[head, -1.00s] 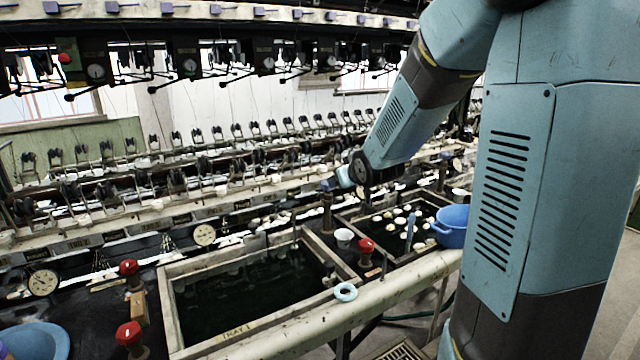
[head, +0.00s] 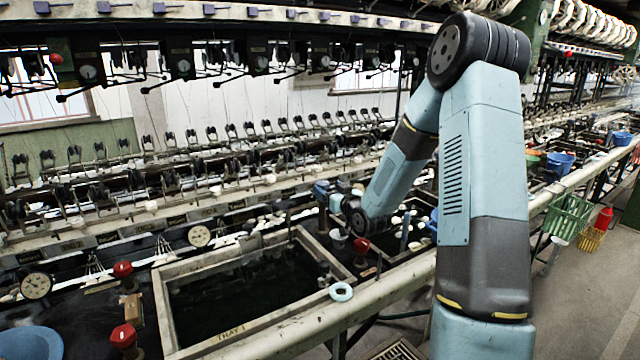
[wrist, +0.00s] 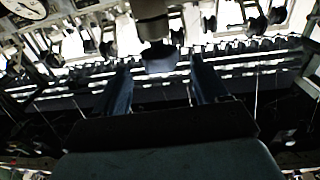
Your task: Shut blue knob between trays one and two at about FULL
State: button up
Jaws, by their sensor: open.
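The blue knob (wrist: 160,57) shows in the wrist view at the end of a pale stem, beyond and between my fingertips. My gripper (wrist: 160,68) is open, one dark finger on each side of the knob's line, with no contact visible. In the head view my gripper (head: 323,189) is small and at the top of a brown post (head: 322,215), behind tray one's far right corner. Knob and fingers cannot be told apart there. Tray one (head: 255,325) is a wooden-rimmed basin of dark water. Tray two is mostly hidden behind my arm. No FULL mark is readable.
A red knob (head: 361,245) and a white cup (head: 338,239) stand close to the post. A pale blue ring (head: 341,292) lies on tray one's near right corner. Red knobs (head: 123,269) stand left of tray one. Reeling machinery runs behind; a green basket (head: 568,217) hangs at right.

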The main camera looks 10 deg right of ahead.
aim_at(323, 182)
jog(key=shift+x, duration=3.3)
jog(key=c, duration=1)
jog(key=shift+o, duration=0.2)
jog(key=shift+a+m+h, duration=0.1)
jog(key=shift+m+h, duration=0.2)
jog(key=shift+h, duration=0.1)
jog(key=m+h, duration=0.3)
jog(key=h, duration=0.2)
jog(key=shift+t, duration=0.3)
jog(key=shift+s+d+m+g+h, duration=0.1)
jog(key=shift+d+m+g+h, duration=0.2)
jog(key=shift+m+h, duration=0.7)
jog(key=shift+w+d+m+g+h, duration=0.1)
jog(key=shift+m+g+h, duration=0.4)
jog(key=shift+h, duration=0.85)
jog(key=shift+s+d+m+g+h, duration=0.1)
jog(key=shift+d+m+g+h, duration=0.1)
jog(key=shift+m+h, duration=0.85)
